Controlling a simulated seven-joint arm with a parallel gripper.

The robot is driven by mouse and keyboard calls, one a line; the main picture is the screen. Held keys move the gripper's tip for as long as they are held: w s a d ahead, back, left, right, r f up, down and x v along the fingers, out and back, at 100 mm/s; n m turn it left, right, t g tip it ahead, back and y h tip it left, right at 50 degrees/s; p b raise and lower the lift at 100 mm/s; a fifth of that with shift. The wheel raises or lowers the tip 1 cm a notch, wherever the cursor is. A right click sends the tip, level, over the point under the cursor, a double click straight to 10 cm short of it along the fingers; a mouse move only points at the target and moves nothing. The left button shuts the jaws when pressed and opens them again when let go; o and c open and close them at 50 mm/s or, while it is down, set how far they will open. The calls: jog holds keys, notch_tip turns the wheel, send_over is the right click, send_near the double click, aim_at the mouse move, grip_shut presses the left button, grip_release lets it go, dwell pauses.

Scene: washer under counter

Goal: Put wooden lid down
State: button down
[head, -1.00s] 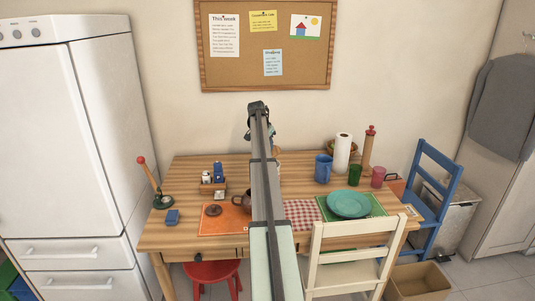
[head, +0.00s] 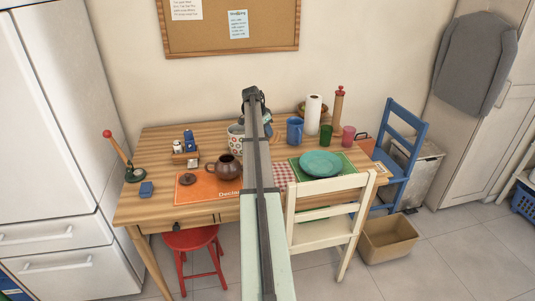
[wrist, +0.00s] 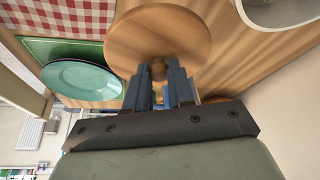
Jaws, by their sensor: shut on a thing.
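The wooden lid (wrist: 158,28), a round pale disc with a small knob, fills the upper middle of the wrist view. My gripper (wrist: 159,70) is shut on the knob, its two blue-grey fingers on either side of it. The lid is over the wooden table (wrist: 232,62); whether it touches the table I cannot tell. In the head view my arm hides the lid and most of the gripper. A white spotted pot (head: 236,138) stands just left of my arm, and a white rim (wrist: 275,12) shows at upper right in the wrist view.
A teal plate (head: 321,163) on a green mat lies right of my arm. A blue mug (head: 295,130) and paper towel roll (head: 313,115) stand at the back right.

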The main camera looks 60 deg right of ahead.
jog(key=shift+f, duration=4.8)
jog(key=shift+f, duration=0.1)
jog(key=c, duration=1)
grip_release()
jog(key=v, duration=1.2)
